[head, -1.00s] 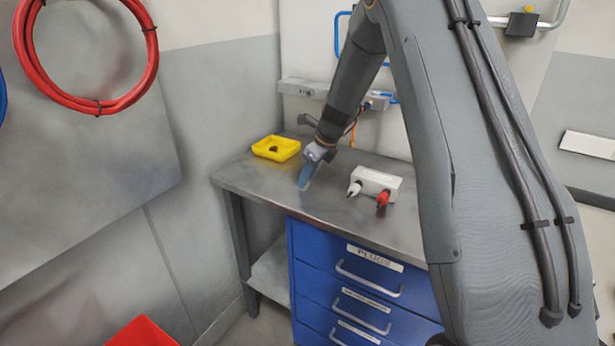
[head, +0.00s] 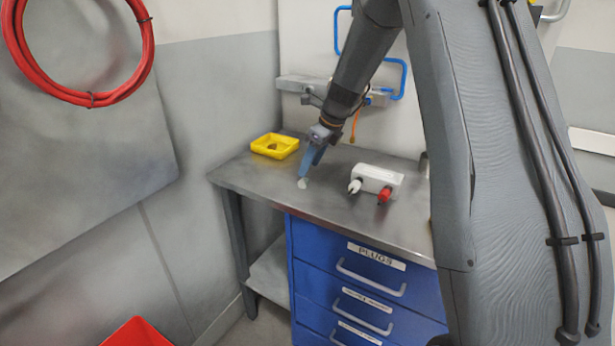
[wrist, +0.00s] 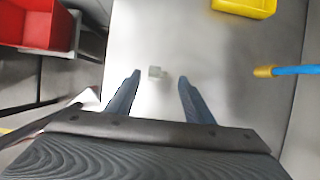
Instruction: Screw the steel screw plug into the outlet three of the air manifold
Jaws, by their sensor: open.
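A small pale piece (head: 302,183), which looks like the steel screw plug, lies on the bench top near its front left part. It also shows in the wrist view (wrist: 155,72), between and a little beyond my fingertips. My gripper (head: 310,167) points down beside it with its blue fingers apart and empty; the wrist view shows both fingers (wrist: 158,80). A white block (head: 378,176) with a white and a red fitting on its front stands to the right. A grey bar (head: 300,83) is on the back wall. I cannot tell which is the air manifold; no outlet numbers are readable.
A yellow tray (head: 275,146) with something dark inside stands at the bench's back left. Blue drawers (head: 365,283) sit below the bench (head: 245,180). A red bin (head: 138,333) is at lower left. An orange-tipped blue hose (wrist: 285,71) shows at right in the wrist view.

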